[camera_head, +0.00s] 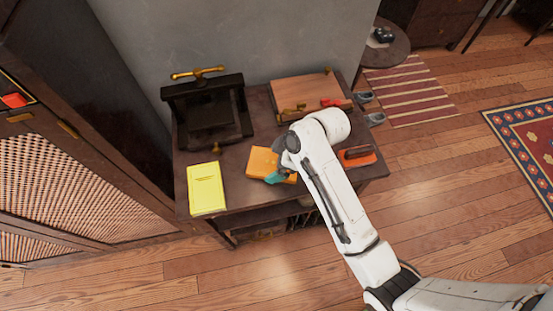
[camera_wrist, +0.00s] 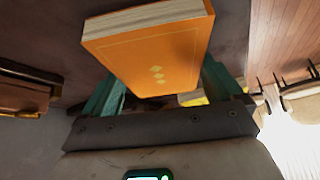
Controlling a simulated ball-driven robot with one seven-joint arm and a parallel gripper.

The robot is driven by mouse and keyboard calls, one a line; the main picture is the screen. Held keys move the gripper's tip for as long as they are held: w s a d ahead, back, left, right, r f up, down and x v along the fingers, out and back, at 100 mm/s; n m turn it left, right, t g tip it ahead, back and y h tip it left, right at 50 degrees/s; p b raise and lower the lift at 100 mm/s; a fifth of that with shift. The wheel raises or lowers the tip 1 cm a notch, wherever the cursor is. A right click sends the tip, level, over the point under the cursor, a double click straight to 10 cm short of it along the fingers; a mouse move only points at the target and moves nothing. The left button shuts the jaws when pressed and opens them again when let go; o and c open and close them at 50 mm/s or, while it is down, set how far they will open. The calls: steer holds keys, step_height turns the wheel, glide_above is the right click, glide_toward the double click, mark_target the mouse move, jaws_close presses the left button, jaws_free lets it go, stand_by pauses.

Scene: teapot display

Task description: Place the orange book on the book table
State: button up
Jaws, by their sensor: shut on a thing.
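The orange book (camera_head: 262,160) is over the middle of the dark book table (camera_head: 233,182) in the head view, partly hidden by my arm. My gripper (camera_head: 276,177), with teal fingers, is shut on the book. In the wrist view the orange book (camera_wrist: 158,58) shows its cover with small pale diamonds and its page edges, with a teal finger on either side. I cannot tell whether the book touches the tabletop.
A yellow book (camera_head: 206,188) lies to the left on the table. A black press (camera_head: 207,105) stands at the back left, a wooden board (camera_head: 302,90) at the back right. An orange-red item with a dark handle (camera_head: 357,156) lies at the right. Bare tabletop shows beside the yellow book.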

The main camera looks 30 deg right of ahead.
steer(key=shift+f, duration=0.2)
steer(key=o, duration=0.8)
steer(key=v, duration=1.2)
steer(key=s+d+f+m+g+h, duration=0.1)
steer(key=s+f+m, duration=0.1)
steer(key=s, duration=0.4)
steer(key=s+d+f+m+g+h, duration=0.1)
steer(key=s+f+m+h, duration=0.1)
steer(key=s+m, duration=0.3)
steer(key=s+d+f+m+h, duration=0.1)
steer(key=s+f+m, duration=0.2)
steer(key=s, duration=0.5)
steer(key=shift+d+f+g+h+p, duration=0.25)
steer(key=shift+f+g+h+p, duration=0.15)
steer(key=shift+f, duration=0.15)
